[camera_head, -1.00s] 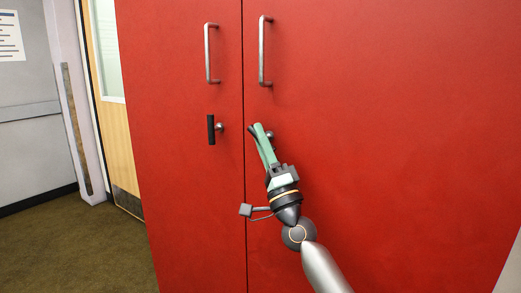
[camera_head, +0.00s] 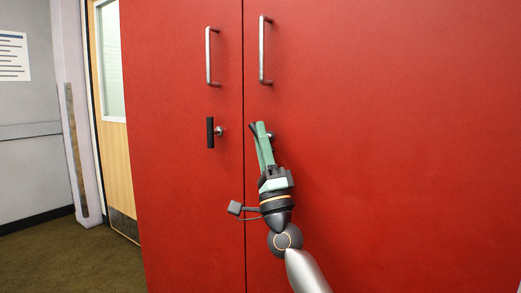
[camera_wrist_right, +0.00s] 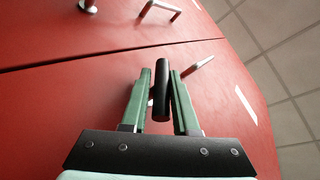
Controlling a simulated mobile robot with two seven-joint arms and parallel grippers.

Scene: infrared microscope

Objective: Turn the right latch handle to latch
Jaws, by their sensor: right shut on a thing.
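The right latch handle is a black bar (camera_wrist_right: 161,90) on the red right cabinet door. In the right wrist view it lies lengthwise between the two green fingers of my right gripper (camera_wrist_right: 158,98), which is shut on it. The fingers point up along the door, leaning slightly left. My left gripper is in neither view.
The left latch handle (camera_head: 210,132) stands upright on the left door. Two metal pull handles, left (camera_head: 209,56) and right (camera_head: 263,50), sit above, either side of the door seam (camera_head: 243,190). Open floor (camera_head: 65,250) lies left of the cabinet.

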